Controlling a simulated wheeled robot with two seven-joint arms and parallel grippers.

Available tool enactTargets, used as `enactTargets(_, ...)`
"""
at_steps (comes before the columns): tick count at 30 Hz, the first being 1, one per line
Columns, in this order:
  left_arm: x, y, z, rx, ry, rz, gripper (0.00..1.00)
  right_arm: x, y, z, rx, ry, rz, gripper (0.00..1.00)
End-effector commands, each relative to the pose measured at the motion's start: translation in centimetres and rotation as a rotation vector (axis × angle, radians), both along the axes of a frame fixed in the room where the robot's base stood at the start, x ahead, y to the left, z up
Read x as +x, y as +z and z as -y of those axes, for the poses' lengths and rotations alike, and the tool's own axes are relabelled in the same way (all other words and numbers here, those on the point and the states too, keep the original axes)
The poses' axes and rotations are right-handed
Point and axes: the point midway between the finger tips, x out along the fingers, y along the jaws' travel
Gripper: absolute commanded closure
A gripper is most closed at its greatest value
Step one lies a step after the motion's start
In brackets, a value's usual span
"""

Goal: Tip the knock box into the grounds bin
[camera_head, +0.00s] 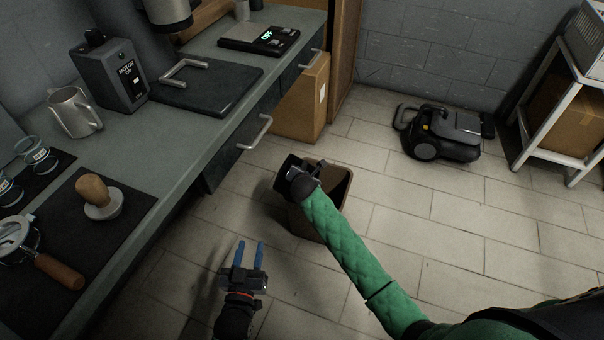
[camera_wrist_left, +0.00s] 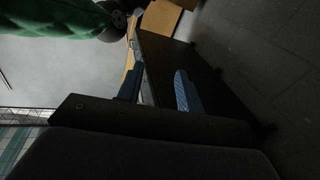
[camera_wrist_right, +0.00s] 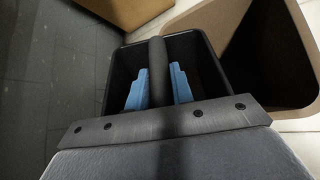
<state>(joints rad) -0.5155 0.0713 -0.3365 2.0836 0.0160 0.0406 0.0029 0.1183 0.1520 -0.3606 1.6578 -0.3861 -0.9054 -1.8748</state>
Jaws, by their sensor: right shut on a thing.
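The knock box is a small black open box (camera_head: 288,170) at the end of my right arm, by the bin's left rim. In the right wrist view the knock box (camera_wrist_right: 207,62) shows its open mouth, with a dark bar across it. My right gripper (camera_wrist_right: 157,78) is shut on that bar between its blue fingers. The grounds bin (camera_head: 303,224) is brown, open-topped and on the floor, partly hidden by my right arm. It lies beside the box, to the right, in the right wrist view (camera_wrist_right: 303,45). My left gripper (camera_head: 250,244) is open and empty, its blue fingers apart (camera_wrist_left: 157,88).
The counter (camera_head: 178,150) runs along the left with a tamper (camera_head: 101,200), a steel jug (camera_head: 73,112) and a scale (camera_head: 259,37). A cardboard box (camera_head: 300,100) stands beyond the bin. A black floor machine (camera_head: 445,132) stands farther right. Floor right of the bin is clear.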

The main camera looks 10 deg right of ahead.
Motion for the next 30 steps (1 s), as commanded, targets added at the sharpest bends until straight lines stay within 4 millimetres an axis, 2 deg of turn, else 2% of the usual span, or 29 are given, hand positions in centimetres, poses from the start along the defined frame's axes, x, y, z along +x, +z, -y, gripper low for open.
enactTargets(30,0.9,4.6,-0.2,-0.029,0.010,0.138,0.64,0.1,0.2,0.2,0.045,0.000,-0.004,1.00)
